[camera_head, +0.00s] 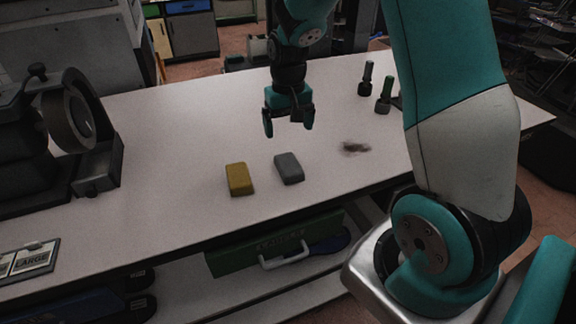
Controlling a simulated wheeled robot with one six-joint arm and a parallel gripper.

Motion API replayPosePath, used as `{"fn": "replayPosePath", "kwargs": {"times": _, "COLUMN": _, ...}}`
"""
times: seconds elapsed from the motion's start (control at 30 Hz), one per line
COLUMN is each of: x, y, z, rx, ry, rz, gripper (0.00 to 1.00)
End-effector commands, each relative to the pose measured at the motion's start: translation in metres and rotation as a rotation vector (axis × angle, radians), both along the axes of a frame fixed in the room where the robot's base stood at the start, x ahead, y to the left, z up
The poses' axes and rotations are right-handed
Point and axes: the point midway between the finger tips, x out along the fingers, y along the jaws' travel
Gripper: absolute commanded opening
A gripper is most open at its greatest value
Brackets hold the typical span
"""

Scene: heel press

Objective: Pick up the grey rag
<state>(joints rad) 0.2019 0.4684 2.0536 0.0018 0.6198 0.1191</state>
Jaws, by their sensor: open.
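The grey rag (289,168) is a small rounded block-like bundle lying on the white table. A yellow block-like piece of similar size (239,179) lies just to its left, with a gap between them. My gripper (288,124) points down above the table, over and slightly behind the grey rag. Its two fingers are spread apart with nothing between them. It is apart from the rag.
Two dark upright tools, one with a green top (384,95), stand farther back right. A black machine (60,130) fills the left end.

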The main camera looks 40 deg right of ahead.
Motion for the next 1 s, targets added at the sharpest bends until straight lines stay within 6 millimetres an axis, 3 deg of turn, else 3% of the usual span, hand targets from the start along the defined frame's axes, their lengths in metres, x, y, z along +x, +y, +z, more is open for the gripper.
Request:
{"fn": "replayPosePath", "kwargs": {"times": 0.3, "x": -0.001, "y": 0.001, "z": -0.063, "rx": 0.002, "ry": 0.003, "rz": 0.003, "gripper": 0.92}}
{"fn": "replayPosePath", "kwargs": {"times": 0.57, "x": -0.001, "y": 0.0, "z": -0.08, "rx": 0.002, "ry": 0.003, "rz": 0.002, "gripper": 0.92}}
{"fn": "replayPosePath", "kwargs": {"times": 0.83, "x": -0.001, "y": -0.001, "z": -0.116, "rx": 0.002, "ry": 0.003, "rz": 0.003, "gripper": 0.92}}
{"fn": "replayPosePath", "kwargs": {"times": 1.0, "x": 0.0, "y": -0.001, "z": -0.126, "rx": 0.002, "ry": -0.001, "rz": 0.002, "gripper": 0.92}}
